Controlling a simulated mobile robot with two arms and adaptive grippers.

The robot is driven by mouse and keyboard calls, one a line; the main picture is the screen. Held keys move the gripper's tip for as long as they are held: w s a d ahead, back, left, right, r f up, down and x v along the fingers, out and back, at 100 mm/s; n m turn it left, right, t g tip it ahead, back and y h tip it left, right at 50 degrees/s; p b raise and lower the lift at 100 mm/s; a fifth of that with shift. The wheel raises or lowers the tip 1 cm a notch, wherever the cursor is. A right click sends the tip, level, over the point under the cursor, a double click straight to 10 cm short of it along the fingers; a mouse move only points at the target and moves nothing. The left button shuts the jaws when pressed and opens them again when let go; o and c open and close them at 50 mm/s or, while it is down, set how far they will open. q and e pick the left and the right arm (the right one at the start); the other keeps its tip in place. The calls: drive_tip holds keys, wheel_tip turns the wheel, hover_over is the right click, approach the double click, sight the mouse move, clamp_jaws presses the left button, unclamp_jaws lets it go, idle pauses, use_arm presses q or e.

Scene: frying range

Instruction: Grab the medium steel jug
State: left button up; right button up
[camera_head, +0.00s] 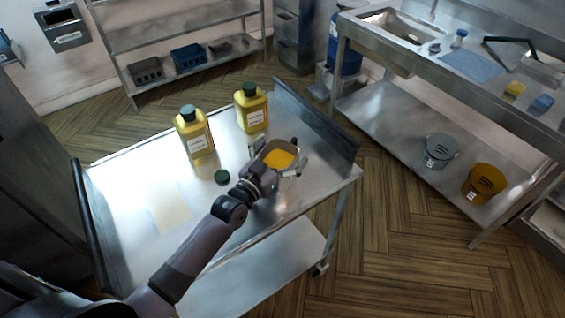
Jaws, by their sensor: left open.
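A steel jug (294,150) with yellow liquid in it stands on the steel cart top (130,180), near the cart's right end. My left gripper (275,160) is open at the jug's near side, with one finger to the left of the jug and the other at its lower right. The gripper hides the near part of the jug, and I cannot tell whether the fingers touch it. My right gripper is not in view.
Two yellow bottles with green caps, one left (195,138) and one right (252,112), stand behind the gripper. A dark green cap (222,177) lies left of it. A sink bench (385,108) with a grey bucket (439,150) and an orange bucket (483,184) below stands right.

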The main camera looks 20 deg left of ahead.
use_arm(q)
drive_tip(key=shift+c, duration=0.3)
drive_tip(key=c, duration=2)
drive_tip(key=shift+r, duration=0.1)
